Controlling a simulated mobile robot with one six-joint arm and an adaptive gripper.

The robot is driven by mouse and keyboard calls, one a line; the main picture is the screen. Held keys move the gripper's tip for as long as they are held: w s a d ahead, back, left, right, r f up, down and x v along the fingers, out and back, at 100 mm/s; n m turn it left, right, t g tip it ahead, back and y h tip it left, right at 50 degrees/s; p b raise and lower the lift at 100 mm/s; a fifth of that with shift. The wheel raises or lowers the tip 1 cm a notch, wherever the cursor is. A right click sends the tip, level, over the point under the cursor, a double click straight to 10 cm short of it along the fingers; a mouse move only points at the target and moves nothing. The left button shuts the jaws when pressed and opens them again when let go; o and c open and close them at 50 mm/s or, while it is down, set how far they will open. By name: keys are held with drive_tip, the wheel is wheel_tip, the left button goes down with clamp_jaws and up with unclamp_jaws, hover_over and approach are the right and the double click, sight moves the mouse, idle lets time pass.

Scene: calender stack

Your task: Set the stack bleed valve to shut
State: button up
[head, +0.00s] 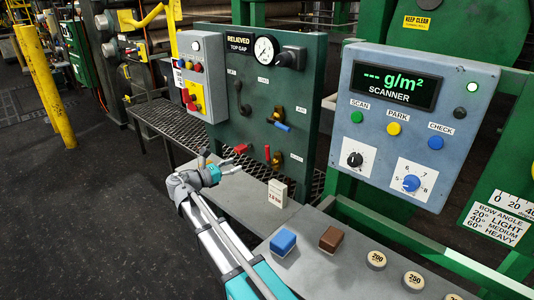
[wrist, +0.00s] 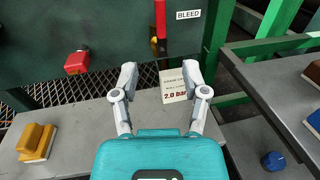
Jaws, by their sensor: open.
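The stack bleed valve has a red lever (head: 267,153) low on the green panel (head: 295,90). The red lever (wrist: 160,18) stands upright beside the BLEED label (wrist: 188,14) in the wrist view; its top is cut off there. My gripper (head: 222,160) is in front of the panel's lower part, above the grey bench. In the wrist view my gripper (wrist: 160,72) is open and empty, its fingers spread below and apart from the lever. A small white card marked 2.0 bar (wrist: 173,90) stands behind the fingers.
A red block-like fitting (wrist: 77,62) sits on the panel left of the lever. A blue-handled valve (head: 280,126) is above. The bench holds a blue block (head: 283,242), a brown block (head: 331,239) and round weights (head: 377,260). The scanner box (head: 416,120) stands right.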

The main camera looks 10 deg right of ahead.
sight(267, 152)
drive_tip(key=shift+x, duration=7.15)
drive_tip(key=shift+s, duration=0.1)
clamp_jaws()
